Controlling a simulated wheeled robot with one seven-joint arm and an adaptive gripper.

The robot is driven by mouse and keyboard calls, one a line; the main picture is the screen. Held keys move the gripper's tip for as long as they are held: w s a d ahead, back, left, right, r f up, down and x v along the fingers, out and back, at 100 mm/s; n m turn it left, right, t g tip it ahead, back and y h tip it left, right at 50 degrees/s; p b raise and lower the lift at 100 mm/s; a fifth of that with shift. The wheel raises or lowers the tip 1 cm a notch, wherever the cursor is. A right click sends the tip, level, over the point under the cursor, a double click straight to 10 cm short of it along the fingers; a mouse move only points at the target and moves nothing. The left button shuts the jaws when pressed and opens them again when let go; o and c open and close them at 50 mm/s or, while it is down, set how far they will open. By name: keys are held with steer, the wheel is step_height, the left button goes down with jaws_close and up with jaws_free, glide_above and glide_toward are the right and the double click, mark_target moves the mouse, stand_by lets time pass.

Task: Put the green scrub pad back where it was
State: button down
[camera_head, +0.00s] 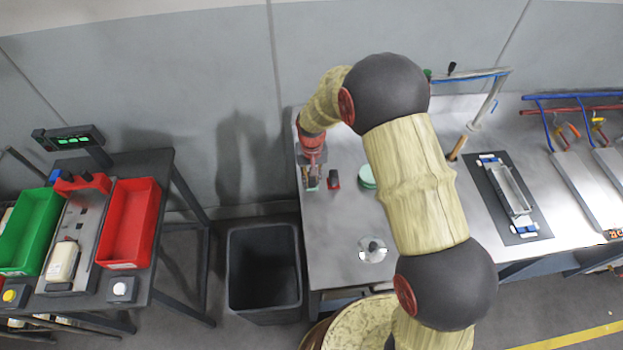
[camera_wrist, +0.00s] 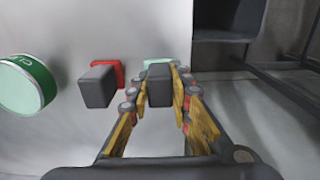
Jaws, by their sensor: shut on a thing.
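The green scrub pad is a grey block with a light green face (camera_wrist: 157,62). My gripper (camera_wrist: 160,82) is shut on its grey block, with one finger on each side. In the head view my gripper (camera_head: 312,172) points down over the left end of the steel counter, with a bit of the green scrub pad (camera_head: 312,187) showing under it. The fingers hide part of the pad. I cannot tell whether its green face touches the counter.
A similar red pad (camera_head: 333,180) stands just right of my gripper, close by. A round green-and-white tin (camera_head: 367,177) is beyond it. A clear dish (camera_head: 372,250) lies nearer the front. The counter (camera_head: 335,225) has free room between them. A dark bin (camera_head: 264,272) stands left of the counter.

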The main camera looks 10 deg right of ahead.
steer(key=shift+f, duration=0.1)
steer(key=c, duration=1.6)
jaws_free()
step_height(320, 180, up, 13)
steer(key=shift+s+f+p, duration=0.1)
steer(key=shift+f+p, duration=0.1)
steer(key=shift+p, duration=0.5)
